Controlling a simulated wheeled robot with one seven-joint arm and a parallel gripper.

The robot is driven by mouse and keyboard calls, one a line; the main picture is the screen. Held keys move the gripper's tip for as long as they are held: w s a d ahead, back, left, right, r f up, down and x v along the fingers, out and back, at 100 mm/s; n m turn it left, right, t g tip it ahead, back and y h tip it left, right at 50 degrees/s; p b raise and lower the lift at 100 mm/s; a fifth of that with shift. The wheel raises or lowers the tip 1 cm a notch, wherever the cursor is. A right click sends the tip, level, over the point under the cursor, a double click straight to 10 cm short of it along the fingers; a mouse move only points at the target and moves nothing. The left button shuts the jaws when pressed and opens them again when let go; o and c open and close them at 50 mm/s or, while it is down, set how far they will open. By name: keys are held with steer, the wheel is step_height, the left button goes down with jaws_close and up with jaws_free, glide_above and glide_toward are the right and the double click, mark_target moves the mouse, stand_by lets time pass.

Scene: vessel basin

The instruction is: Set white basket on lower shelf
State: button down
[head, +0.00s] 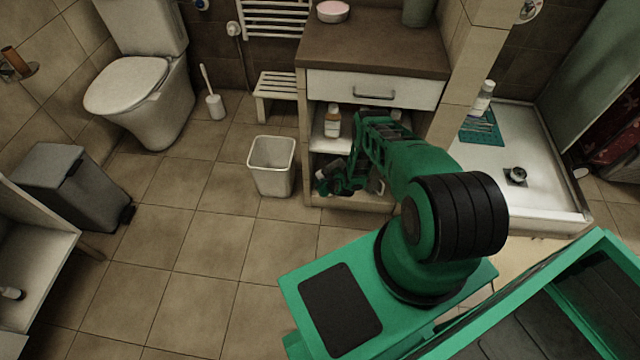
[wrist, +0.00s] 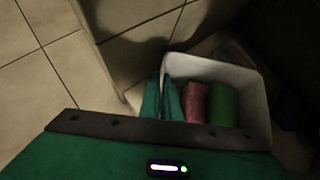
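The white basket (wrist: 262,95) shows in the wrist view, an open box with a pink roll (wrist: 196,100) and a green roll (wrist: 223,105) inside. My gripper (wrist: 161,98) has its two green fingers close together at the basket's left wall, one on each side of it, and looks shut on that wall. In the head view my gripper (head: 338,183) is low in the front of the cabinet, at the lower shelf (head: 350,201). My arm hides most of the basket there. I cannot tell whether the basket rests on the shelf.
A bottle (head: 332,121) stands on the shelf above, under the drawer (head: 372,90). A white bin (head: 271,166) stands on the floor left of the cabinet, near a small stool (head: 277,87).

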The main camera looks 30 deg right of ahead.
steer(key=shift+f, duration=0.2)
steer(key=c, duration=1.9)
jaws_free()
steer(key=shift+v, duration=5.3)
